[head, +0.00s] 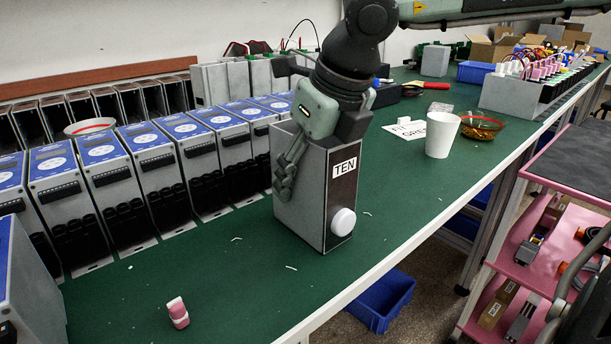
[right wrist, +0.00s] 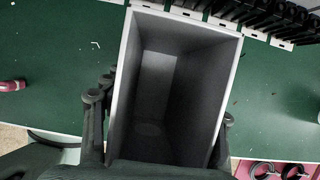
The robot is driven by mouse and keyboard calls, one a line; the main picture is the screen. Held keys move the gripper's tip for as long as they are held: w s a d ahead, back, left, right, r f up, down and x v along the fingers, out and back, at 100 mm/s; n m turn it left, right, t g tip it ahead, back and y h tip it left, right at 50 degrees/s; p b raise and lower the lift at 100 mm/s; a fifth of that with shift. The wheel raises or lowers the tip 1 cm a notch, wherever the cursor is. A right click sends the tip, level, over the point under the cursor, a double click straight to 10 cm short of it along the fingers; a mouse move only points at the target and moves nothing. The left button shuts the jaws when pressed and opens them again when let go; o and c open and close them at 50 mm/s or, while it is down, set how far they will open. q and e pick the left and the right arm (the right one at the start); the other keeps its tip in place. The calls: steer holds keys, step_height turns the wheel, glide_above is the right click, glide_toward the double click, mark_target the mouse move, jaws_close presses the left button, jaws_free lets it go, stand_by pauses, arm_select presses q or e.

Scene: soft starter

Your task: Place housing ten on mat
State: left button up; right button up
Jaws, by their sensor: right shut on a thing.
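Housing ten (head: 297,205) is a grey open-topped box with a dark front panel, a "TEN" label and a white round knob. It is upright over the green mat (head: 235,285), with its base at or very near the surface; I cannot tell if it touches. My right gripper (head: 307,165) is shut on it, with one finger along its left side and the other mostly hidden. The right wrist view shows the empty inside of housing ten (right wrist: 165,85) between the two fingers. My left gripper is not in view.
A row of blue-topped units (head: 105,155) stands behind and left of the housing. A pink-and-white eraser-like piece (head: 178,313) lies near the front edge. A white cup (head: 441,135), a lettered paper (head: 408,147) and an amber bowl (head: 480,126) are to the right. Mat in front is mostly clear.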

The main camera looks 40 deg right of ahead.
steer(key=o, duration=1.4)
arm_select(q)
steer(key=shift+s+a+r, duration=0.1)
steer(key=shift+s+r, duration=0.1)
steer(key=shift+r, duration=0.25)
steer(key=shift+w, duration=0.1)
arm_select(e)
steer(key=shift+r, duration=0.1)
steer(key=shift+r+p, duration=0.25)
steer(key=shift+p, duration=0.05)
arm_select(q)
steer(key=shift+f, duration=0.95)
arm_select(e)
steer(key=v, duration=1.1)
steer(key=shift+s+r, duration=0.15)
steer(key=shift+r, duration=0.1)
